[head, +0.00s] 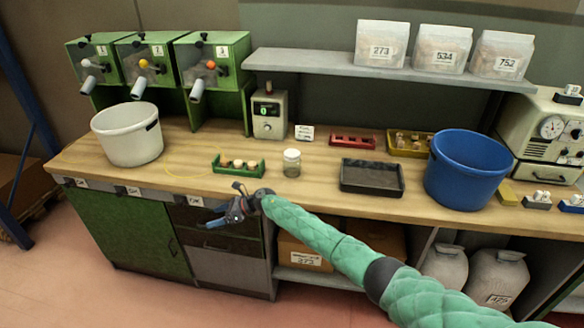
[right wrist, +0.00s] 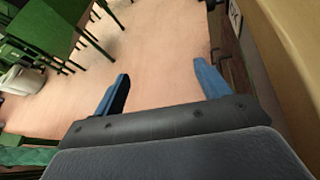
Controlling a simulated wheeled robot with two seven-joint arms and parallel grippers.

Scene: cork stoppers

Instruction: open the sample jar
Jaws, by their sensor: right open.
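The sample jar (head: 291,163) is a small clear jar with a pale lid on it. It stands upright on the wooden worktop, between the green tray of corks and the dark tray. My right gripper (head: 228,212) is in front of the worktop's front edge, to the left of the jar and apart from it. In the right wrist view my right gripper (right wrist: 162,88) has its two blue fingers wide apart with nothing between them. The jar does not show in the right wrist view. My left gripper is in neither view.
On the worktop (head: 330,200) are a green tray (head: 238,166) with corks, a black tray (head: 372,177), a white bucket (head: 128,135), a blue bucket (head: 464,168), a red tray (head: 352,139) and a meter (head: 269,115). A shelf (head: 350,66) with bags hangs behind. Wood before the jar is clear.

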